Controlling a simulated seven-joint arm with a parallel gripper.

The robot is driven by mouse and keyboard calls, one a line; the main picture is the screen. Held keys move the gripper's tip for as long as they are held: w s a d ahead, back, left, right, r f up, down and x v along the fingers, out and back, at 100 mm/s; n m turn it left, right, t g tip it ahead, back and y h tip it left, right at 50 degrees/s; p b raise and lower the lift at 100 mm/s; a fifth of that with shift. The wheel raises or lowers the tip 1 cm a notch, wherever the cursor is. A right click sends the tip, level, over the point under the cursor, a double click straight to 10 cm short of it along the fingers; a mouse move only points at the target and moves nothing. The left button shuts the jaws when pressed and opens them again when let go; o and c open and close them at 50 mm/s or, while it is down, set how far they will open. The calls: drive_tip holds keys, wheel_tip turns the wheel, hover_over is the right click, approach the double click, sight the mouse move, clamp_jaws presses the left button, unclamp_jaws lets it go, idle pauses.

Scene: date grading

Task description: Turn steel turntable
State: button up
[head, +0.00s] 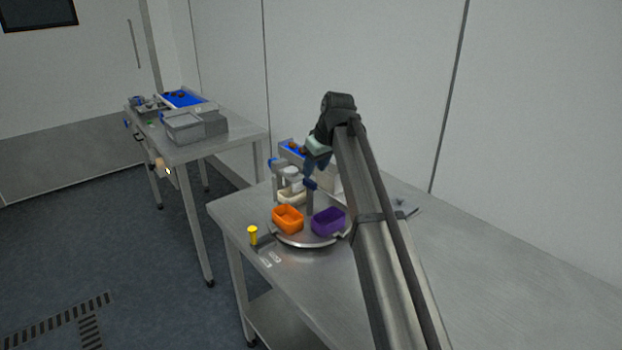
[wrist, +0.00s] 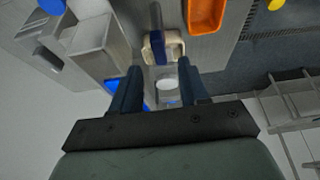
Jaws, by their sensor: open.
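The steel turntable (head: 300,240) is a round plate on the near steel table. An orange bin (head: 288,219), a purple bin (head: 328,222) and a cream bin (head: 291,195) stand on it. A grey upright (head: 310,202) shows between the bins. My gripper (head: 311,182) is above the back part of the turntable, its dark blue fingers pointing down. In the wrist view my gripper (wrist: 163,90) is open, with no object held between the fingers. The cream bin (wrist: 174,46) and orange bin (wrist: 206,14) appear beyond the fingertips. My arm hides the turntable's right side.
A yellow peg (head: 252,235) stands at the table's left edge. A blue-edged tray (head: 291,150) and grey equipment are behind the turntable, near the wall. A second steel table (head: 230,140) with grey bins (head: 184,127) stands at back left. The table's right part is clear.

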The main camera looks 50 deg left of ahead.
sight(310, 181)
drive_tip(key=shift+x, duration=2.7)
drive_tip(key=shift+c, duration=0.3)
clamp_jaws()
